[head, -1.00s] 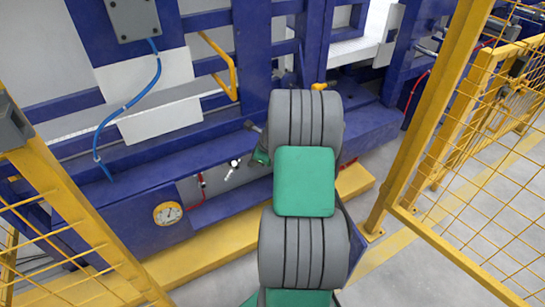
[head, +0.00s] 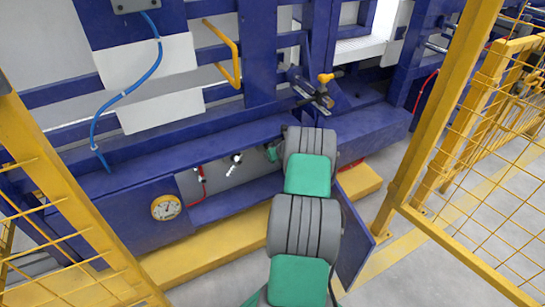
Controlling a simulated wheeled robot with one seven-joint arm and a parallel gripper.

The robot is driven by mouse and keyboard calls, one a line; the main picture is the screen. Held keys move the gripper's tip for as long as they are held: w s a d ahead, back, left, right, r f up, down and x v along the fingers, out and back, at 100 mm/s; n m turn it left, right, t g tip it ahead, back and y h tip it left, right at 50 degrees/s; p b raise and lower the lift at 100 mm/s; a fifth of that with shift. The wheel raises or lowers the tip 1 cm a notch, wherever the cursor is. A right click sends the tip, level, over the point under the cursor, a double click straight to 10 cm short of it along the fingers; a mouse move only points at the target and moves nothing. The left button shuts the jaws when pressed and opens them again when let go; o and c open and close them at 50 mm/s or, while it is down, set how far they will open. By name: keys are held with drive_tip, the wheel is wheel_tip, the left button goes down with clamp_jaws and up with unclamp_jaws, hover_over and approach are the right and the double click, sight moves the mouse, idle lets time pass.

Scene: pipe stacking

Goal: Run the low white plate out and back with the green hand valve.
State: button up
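Two white plates hang on the blue frame at the left of the head view. The lower white plate (head: 160,108) stands upright below the upper one, in front of a grey sheet. I cannot make out a green hand valve for certain. A small green part (head: 272,152) shows just left of my arm, but I cannot tell whether it belongs to the valve or to my wrist. My gripper is hidden behind the grey and green links of my own arm, so its fingers do not show.
A small fitting with a white lever (head: 236,158) and a red valve (head: 201,172) sit above the gauge (head: 166,207). A yellow knob (head: 325,78) tops a clamp behind my arm. Yellow mesh fences (head: 440,150) stand left and right; bare floor lies at lower right.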

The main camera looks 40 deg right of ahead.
drive_tip(key=shift+r, duration=0.1)
clamp_jaws()
idle(1.2)
